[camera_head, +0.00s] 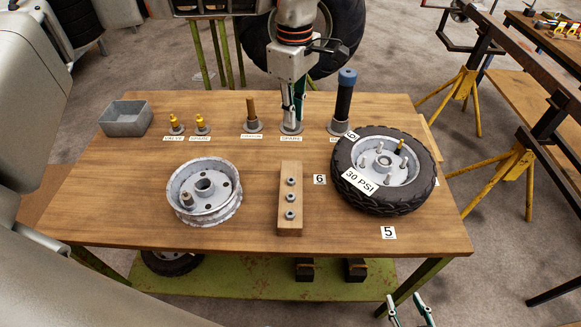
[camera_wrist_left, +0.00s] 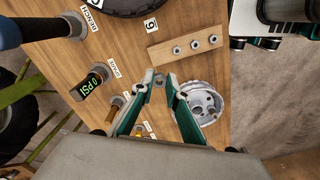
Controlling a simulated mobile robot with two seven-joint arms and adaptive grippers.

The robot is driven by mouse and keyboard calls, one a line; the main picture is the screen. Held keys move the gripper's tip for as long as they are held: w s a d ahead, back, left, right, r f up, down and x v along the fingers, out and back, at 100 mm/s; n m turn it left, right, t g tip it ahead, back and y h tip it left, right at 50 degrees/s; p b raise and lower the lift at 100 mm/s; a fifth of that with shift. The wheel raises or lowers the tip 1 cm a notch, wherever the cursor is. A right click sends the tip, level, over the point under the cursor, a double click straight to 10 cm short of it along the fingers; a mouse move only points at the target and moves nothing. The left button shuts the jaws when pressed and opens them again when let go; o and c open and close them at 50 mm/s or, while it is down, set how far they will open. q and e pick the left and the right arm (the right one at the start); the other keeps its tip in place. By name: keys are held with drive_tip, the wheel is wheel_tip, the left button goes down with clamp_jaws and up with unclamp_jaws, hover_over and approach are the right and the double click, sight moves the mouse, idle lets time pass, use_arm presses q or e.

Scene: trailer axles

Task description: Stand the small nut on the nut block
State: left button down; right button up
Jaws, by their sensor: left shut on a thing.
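My left gripper (camera_head: 293,118) hangs from the top over the back of the table, in front of a holder. In the left wrist view its fingertips (camera_wrist_left: 160,77) are closed on a small grey piece with a hole, which looks like the small nut (camera_wrist_left: 159,83). It is held clear of the nut block. The nut block (camera_head: 290,168), a wooden bar, lies mid-table with several grey nuts in a row on top; it also shows in the wrist view (camera_wrist_left: 160,55). My right gripper (camera_head: 410,309) is open and empty beyond the table's front edge.
A bare metal rim (camera_head: 190,207) lies left of the block and a tyred wheel (camera_head: 384,207) right of it. Along the back stand a grey tray (camera_head: 126,118), brass valves (camera_head: 175,121) and a blue-topped tool (camera_head: 345,95). A 0 PSI gauge (camera_wrist_left: 90,85) stands beside the left gripper.

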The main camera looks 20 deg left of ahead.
sight(293, 169)
use_arm(q)
wheel_tip(293, 169, down, 16)
drive_tip(key=shift+r+p, duration=0.2)
drive_tip(key=shift+p, duration=0.3)
drive_tip(key=shift+f, duration=0.1)
drive_tip(key=c, duration=2.3)
unclamp_jaws()
drive_tip(key=shift+c, duration=0.2)
drive_tip(key=shift+o, duration=0.3)
drive_tip(key=shift+r, duration=0.25)
wheel_tip(293, 169, up, 12)
drive_tip(key=shift+f+b, duration=0.1)
drive_tip(key=shift+b, duration=0.5)
